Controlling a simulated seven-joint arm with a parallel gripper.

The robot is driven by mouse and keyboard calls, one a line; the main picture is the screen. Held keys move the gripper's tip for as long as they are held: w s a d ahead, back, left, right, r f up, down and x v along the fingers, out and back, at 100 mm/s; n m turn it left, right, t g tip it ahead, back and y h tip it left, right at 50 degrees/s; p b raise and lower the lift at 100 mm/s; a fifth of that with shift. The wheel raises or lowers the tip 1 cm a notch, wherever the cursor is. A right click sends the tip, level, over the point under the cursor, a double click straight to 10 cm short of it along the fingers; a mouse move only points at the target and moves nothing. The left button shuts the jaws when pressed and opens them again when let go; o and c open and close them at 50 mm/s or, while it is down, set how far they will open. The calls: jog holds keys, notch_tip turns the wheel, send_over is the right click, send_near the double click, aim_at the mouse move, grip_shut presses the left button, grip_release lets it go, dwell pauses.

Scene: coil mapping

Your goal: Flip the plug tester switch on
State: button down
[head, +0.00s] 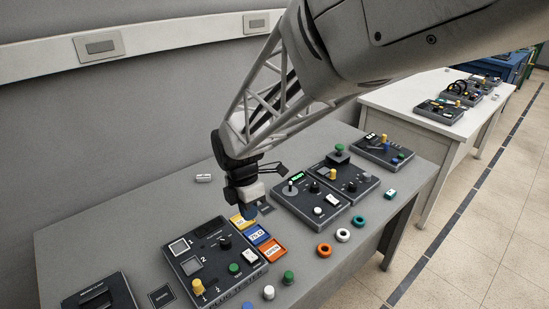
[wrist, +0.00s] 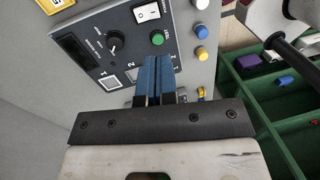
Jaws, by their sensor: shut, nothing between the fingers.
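The plug tester (head: 183,283) is a dark grey box at the front left of the near table. Its panel (wrist: 95,27) also shows in the wrist view. A white rocker switch (head: 249,257) sits at the panel's right side in the head view, and at the top of the wrist view (wrist: 147,13). I cannot tell its position. My gripper (head: 250,213) is over the table by the tester's far right corner, pointing down. In the wrist view its blue fingers (wrist: 157,60) are together and empty, and they hide part of the panel below the green button (wrist: 157,38).
Yellow, blue (head: 259,235) and orange (head: 273,252) labelled tiles lie right of the tester. A black knob (head: 225,242) is on the panel. Loose coloured caps (head: 288,277) stand in front. Other control boxes (head: 311,203) stand farther right, with rings (head: 324,250) before them.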

aim_at(250, 255)
jog(key=shift+a+f+n, duration=0.35)
jog(key=shift+a+n, duration=0.05)
jog(key=shift+a, duration=0.25)
jog(key=shift+f, duration=0.1)
jog(key=f, duration=0.4)
jog(key=s+d+f, duration=0.1)
jog(key=f, duration=0.8)
jog(key=shift+s+d+f, duration=0.2)
jog(key=shift+d+f, duration=0.1)
jog(key=shift+f, duration=0.05)
jog(key=shift+f, duration=0.1)
jog(key=shift+s, duration=0.1)
jog(key=shift+a, duration=0.1)
jog(key=shift+w+a+r, duration=0.2)
jog(key=shift+w+a, duration=0.2)
jog(key=shift+w, duration=0.1)
dwell(0.5)
